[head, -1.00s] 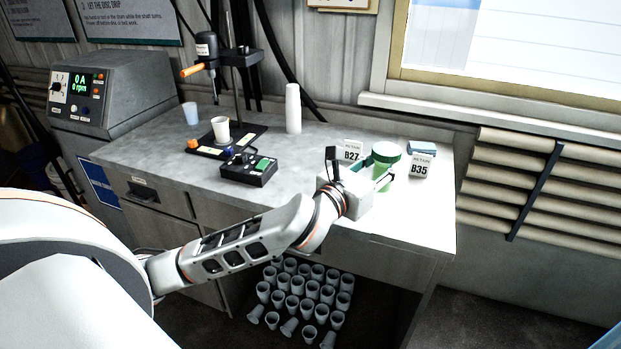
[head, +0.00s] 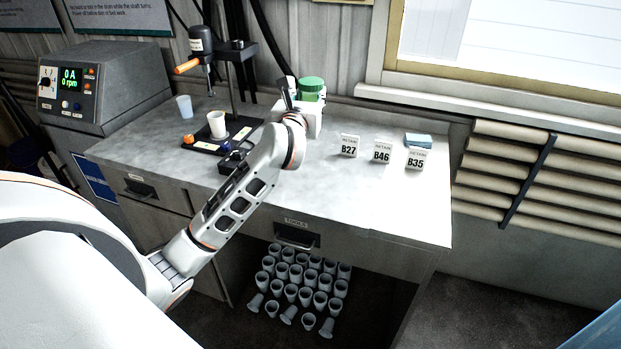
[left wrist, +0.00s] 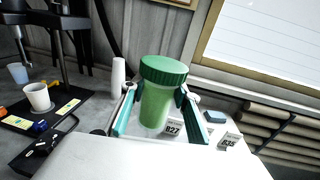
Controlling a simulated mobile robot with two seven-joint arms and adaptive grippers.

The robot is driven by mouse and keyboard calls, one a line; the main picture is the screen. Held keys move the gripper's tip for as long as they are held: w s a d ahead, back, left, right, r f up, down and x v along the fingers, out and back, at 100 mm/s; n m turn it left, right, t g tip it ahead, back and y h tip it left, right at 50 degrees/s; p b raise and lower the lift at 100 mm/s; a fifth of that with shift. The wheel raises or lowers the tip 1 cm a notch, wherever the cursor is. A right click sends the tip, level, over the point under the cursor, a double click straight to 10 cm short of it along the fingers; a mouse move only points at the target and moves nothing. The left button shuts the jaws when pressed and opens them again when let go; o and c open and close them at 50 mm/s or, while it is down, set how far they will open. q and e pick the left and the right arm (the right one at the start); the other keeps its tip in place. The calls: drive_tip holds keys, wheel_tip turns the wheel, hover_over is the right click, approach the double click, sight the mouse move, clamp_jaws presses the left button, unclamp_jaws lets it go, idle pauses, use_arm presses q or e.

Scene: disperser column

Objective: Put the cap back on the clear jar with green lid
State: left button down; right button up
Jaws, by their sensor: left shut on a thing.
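The jar with the green lid shows in the left wrist view, with a pale green see-through body (left wrist: 155,106) and a ribbed darker green lid (left wrist: 163,70) on top. The lid appears level on the jar. My left gripper (left wrist: 157,98) is shut on the jar body, one teal finger on each side. In the head view the green lid (head: 312,84) shows above the white gripper housing at the back of the bench; most of the jar is hidden there. My right gripper is not in view.
Label cards B27 (head: 349,146), B46 (head: 382,151) and B35 (head: 415,158) stand on the bench (head: 350,200), near a blue pad (head: 418,140). A disperser stand (head: 232,80) with a white cup (head: 217,124) is left. The bench front is clear.

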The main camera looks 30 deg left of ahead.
use_arm(q)
wheel_tip(320, 180, down, 16)
drive_tip(key=b, duration=0.2)
drive_tip(key=shift+r, duration=0.25)
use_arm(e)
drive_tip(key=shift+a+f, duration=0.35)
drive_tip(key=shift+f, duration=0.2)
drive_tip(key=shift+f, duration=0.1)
use_arm(q)
wheel_tip(320, 180, down, 4)
drive_tip(key=shift+f+b, duration=0.15)
drive_tip(key=shift+b, duration=0.4)
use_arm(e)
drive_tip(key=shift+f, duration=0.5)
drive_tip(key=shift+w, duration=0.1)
